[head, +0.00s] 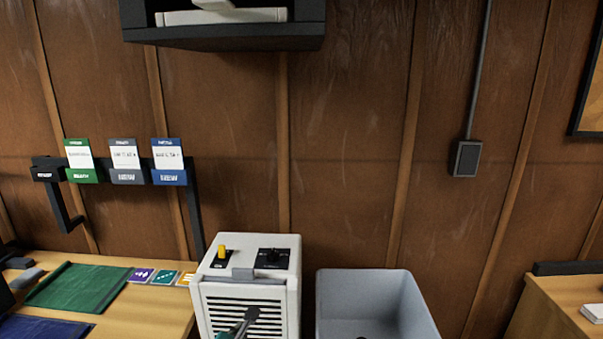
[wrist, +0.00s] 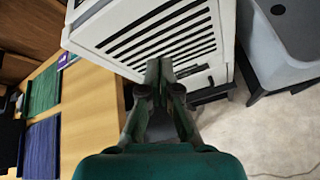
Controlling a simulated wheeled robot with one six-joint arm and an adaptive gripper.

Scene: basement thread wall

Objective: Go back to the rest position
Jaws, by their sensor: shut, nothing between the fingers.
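My gripper (wrist: 158,75) is shut and empty in the wrist view, its dark green fingers together in front of the slatted face of a white cabinet (wrist: 100,25). I cannot tell whether the fingertips touch it.
A grey bin (head: 345,290) stands right of the cabinet. A wooden table (head: 150,318) with a green cloth (head: 80,288) and a blue cloth (head: 40,328) is at left. A second wooden surface (head: 560,300) is at right. Pale floor (wrist: 280,135) is open below the bin.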

